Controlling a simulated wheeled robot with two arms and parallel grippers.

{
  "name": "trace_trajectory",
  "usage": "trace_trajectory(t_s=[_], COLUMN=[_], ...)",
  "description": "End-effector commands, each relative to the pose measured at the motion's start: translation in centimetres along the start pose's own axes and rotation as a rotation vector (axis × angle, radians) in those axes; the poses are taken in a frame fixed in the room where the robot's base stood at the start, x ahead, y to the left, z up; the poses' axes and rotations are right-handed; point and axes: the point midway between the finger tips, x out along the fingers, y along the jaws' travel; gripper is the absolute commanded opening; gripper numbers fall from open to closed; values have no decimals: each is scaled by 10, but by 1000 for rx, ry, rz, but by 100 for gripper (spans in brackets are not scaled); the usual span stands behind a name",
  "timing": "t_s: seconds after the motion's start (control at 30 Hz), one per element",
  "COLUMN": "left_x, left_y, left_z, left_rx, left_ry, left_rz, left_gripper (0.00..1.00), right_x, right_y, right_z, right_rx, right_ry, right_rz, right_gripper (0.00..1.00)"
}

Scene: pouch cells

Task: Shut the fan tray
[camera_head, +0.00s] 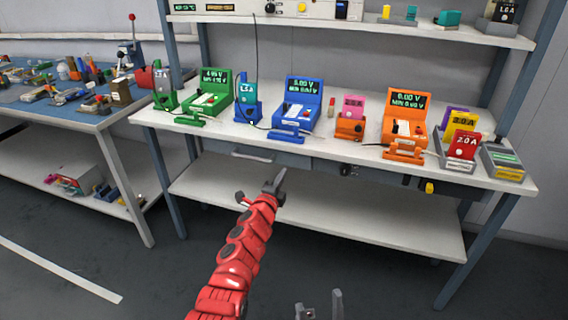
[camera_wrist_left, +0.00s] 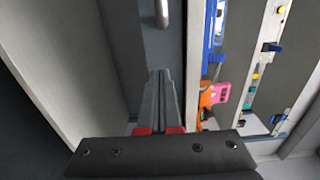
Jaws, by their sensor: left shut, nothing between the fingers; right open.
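No part is clearly marked as the fan tray. Under the bench top there is a grey drawer-like front with a bar handle (camera_head: 252,156); a metal handle (camera_wrist_left: 163,14) also shows at the top of the left wrist view. I cannot tell how far any drawer stands out. My left gripper (camera_head: 282,177) is shut and empty, in front of the bench and a little below and right of that handle. In the left wrist view its closed fingers (camera_wrist_left: 161,76) point towards the grey front. My right gripper (camera_head: 321,303) is open and empty at the bottom edge, low and away from the bench.
The white bench top (camera_head: 225,135) carries green, blue and orange testers with displays. A lower shelf (camera_head: 320,205) runs beneath it. A dark knob (camera_head: 348,170) sits under the bench edge. A cluttered blue-topped table (camera_head: 60,108) stands left. The floor in front is clear.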

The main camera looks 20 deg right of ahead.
Motion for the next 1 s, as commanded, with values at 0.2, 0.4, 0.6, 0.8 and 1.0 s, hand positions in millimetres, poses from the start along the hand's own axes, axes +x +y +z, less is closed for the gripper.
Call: trace_trajectory(t_s=[0.2,0.4,0.6,0.8,1.0], left_x=[-29,-58,-76,-81,-112], left_y=[-8,-6,-1,0,-12], left_z=[0,0,0,0,-2], left_rx=[-2,0,0,0,-158], left_ry=[-2,0,0,0,71], left_rz=[4,2,2,0,-75], left_gripper=[0,0,0,0,0], right_x=[49,77,88,89,105], right_y=[2,4,4,4,5], right_z=[-8,-13,-15,-15,-18], right_rx=[0,0,0,0,0], right_ry=[0,0,0,0,0], right_rz=[0,0,0,0,0], right_gripper=[71,71,71,71,71])
